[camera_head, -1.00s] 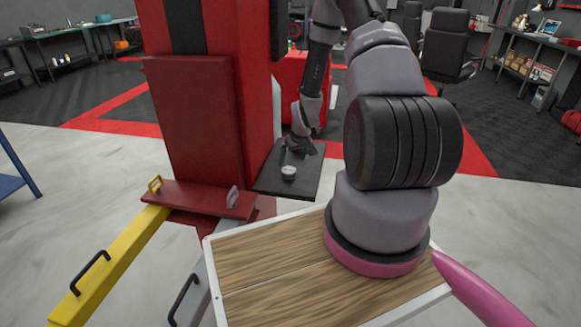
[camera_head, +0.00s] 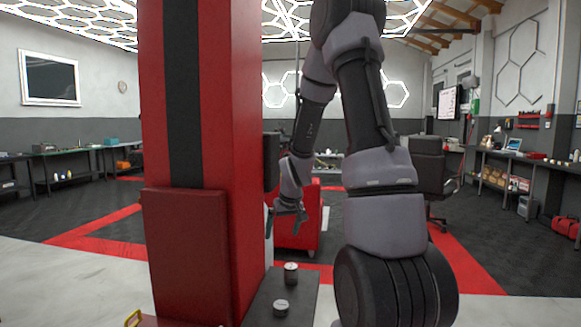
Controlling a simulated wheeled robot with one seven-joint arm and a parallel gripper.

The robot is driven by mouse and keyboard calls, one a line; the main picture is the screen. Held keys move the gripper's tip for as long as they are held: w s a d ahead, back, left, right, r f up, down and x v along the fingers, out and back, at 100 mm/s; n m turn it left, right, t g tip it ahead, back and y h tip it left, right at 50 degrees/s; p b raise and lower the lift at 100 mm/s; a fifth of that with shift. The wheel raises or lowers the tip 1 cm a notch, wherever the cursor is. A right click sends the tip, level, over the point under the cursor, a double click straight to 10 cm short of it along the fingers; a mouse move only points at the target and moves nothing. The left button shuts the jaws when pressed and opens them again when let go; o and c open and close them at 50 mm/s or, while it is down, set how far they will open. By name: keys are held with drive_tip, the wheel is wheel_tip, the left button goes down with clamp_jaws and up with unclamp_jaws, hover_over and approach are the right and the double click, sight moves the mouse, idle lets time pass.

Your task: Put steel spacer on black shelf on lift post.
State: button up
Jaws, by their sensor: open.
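The black shelf (camera_head: 262,298) juts from the right side of the red lift post (camera_head: 216,150). Two small grey metal cylinders stand upright on it, apart: a taller one (camera_head: 291,273) farther back and a shorter one (camera_head: 281,309) nearer. I cannot tell for sure which is the steel spacer; the taller one stands about where my gripper was earlier. My gripper (camera_head: 280,218) is open and empty, above and behind the shelf, clear of both cylinders.
Workbenches line the left and right walls. The lift post bounds the shelf on the left; the air above the shelf is free.

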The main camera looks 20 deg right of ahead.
drive_tip(key=s+a+r+m+t, duration=0.15)
drive_tip(key=s+r, duration=0.25)
drive_tip(key=r, duration=0.4)
drive_tip(key=s+a+r+g, duration=0.1)
drive_tip(key=s+a+r, duration=0.1)
drive_tip(key=s+r, duration=0.45)
drive_tip(key=s+a+r+m+y, duration=0.1)
drive_tip(key=s+a+r, duration=0.1)
drive_tip(key=s+r, duration=0.3)
drive_tip(key=s+a+r+m+t+y, duration=0.1)
drive_tip(key=s+a+r, duration=0.1)
drive_tip(key=s+r, duration=0.3)
drive_tip(key=shift+s+a+r, duration=0.3)
drive_tip(key=shift+s+r, duration=0.05)
drive_tip(key=shift+s, duration=2)
drive_tip(key=shift+t, duration=0.25)
